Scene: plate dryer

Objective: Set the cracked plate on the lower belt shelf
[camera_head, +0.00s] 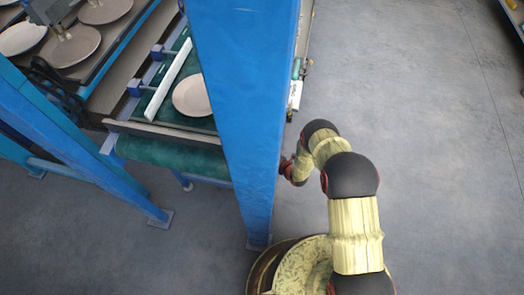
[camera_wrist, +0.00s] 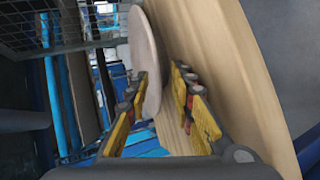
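In the wrist view, my gripper (camera_wrist: 159,80) has its two yellow-padded fingers apart. A pale plate (camera_wrist: 147,55) stands nearly edge-on, with its lower part between them. It lies close to the left finger, with a gap to the right finger; contact is unclear. No crack can be made out. In the head view, a plate (camera_head: 191,95) lies flat on a green belt (camera_head: 171,153). I cannot tell whether it is the one in the wrist view. My gripper is hidden behind the blue post there. Which belt is the lower shelf is unclear.
A wide blue post (camera_head: 244,110) stands just left of my arm. More plates (camera_head: 70,46) sit on a rack at the upper left. A large tan curved surface (camera_wrist: 235,70) fills the right of the wrist view. Grey floor (camera_head: 430,130) is clear at right.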

